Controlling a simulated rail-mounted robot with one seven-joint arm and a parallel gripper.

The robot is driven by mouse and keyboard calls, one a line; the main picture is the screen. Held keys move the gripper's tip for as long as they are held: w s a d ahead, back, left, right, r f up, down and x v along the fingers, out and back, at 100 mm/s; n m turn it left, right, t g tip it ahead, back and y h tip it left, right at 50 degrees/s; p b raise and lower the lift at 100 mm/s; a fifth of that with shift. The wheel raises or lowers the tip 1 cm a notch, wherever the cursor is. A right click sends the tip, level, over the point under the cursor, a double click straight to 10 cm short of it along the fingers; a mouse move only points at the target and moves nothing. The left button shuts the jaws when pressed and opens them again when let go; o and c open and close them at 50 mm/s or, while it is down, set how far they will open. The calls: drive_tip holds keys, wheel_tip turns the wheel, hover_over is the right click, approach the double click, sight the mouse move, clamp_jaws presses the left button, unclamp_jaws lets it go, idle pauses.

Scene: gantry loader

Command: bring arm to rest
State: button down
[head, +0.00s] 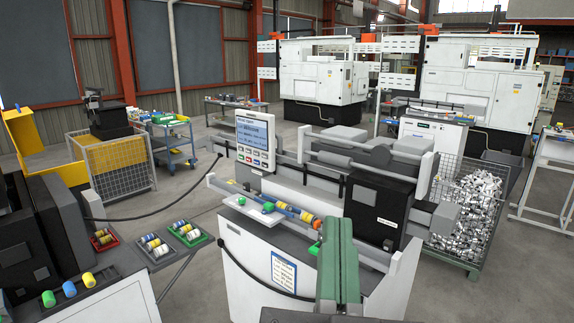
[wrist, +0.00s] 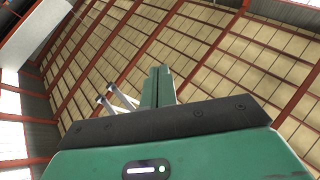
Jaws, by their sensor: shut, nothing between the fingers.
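My gripper (wrist: 161,70) shows in the wrist view, with its green fingers together and nothing between them. Behind the fingers is a dark crossbar, then a green housing with a small lit panel. The fingers stand against the roof, and no workpiece is near them. In the head view a long green part rises from the bottom edge in front of the machine bench; I cannot make out the fingertips there.
The white machine bench (head: 249,262) carries a control panel (head: 252,139) and rails. Small trays (head: 187,235) of coloured cylinders lie at the left. A wire bin (head: 468,225) of metal pieces stands at the right. Open grey floor lies at the left of the bench.

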drive_tip(key=s+a+r+n+t+y, duration=0.1)
drive_tip(key=s+a+n+y, duration=0.1)
drive_tip(key=s+a, duration=0.2)
drive_tip(key=shift+s+r+n, duration=0.2)
drive_tip(key=shift+r+n, duration=0.05)
drive_tip(key=shift+n, duration=0.15)
idle(1.9)
